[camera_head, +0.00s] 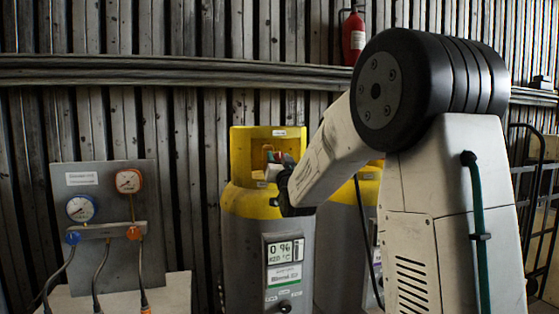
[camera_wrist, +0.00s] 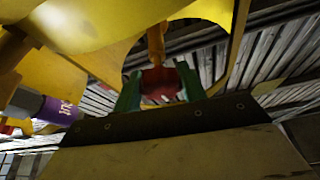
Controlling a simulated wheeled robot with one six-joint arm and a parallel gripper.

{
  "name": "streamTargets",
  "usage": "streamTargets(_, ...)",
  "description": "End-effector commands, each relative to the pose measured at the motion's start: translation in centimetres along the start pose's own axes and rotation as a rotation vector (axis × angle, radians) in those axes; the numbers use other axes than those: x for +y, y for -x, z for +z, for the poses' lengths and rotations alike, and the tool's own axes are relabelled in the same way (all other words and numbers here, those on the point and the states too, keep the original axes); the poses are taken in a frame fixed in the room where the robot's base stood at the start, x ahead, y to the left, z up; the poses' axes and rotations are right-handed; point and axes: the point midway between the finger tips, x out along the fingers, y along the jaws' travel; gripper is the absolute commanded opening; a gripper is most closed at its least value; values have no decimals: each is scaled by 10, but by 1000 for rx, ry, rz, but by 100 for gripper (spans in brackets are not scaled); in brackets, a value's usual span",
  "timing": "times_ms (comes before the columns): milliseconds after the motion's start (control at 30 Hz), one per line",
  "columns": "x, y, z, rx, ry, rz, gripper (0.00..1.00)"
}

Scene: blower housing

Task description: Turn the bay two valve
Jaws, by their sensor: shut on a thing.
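A grey cylinder with a yellow collar (camera_head: 240,203) stands in the middle of the head view. Its valve sits inside the collar's opening. In the wrist view, a red valve knob (camera_wrist: 160,84) hangs on a brass-coloured stem (camera_wrist: 157,42). My gripper (camera_wrist: 158,76) has its green fingers on both sides of the knob and is shut on it. In the head view, my gripper (camera_head: 282,160) reaches into the collar opening from the right, and the knob is mostly hidden there. I cannot read which bay this cylinder belongs to.
A second yellow-topped cylinder (camera_head: 370,190) stands close on the right, partly behind my arm. A gauge panel (camera_head: 100,180) with hoses stands at left. A purple-marked part (camera_wrist: 55,109) is near the gripper. A fire extinguisher (camera_head: 353,38) hangs on the wall.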

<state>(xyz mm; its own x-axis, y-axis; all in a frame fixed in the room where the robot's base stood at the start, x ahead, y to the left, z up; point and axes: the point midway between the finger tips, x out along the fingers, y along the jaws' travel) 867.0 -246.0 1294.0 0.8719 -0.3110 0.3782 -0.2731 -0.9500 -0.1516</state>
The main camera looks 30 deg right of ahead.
Motion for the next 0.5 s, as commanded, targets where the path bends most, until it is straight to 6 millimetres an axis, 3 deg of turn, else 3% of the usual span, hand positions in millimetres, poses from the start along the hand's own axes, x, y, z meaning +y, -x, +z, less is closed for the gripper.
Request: streamTargets(500,1,0,0,0,367,-151,19)
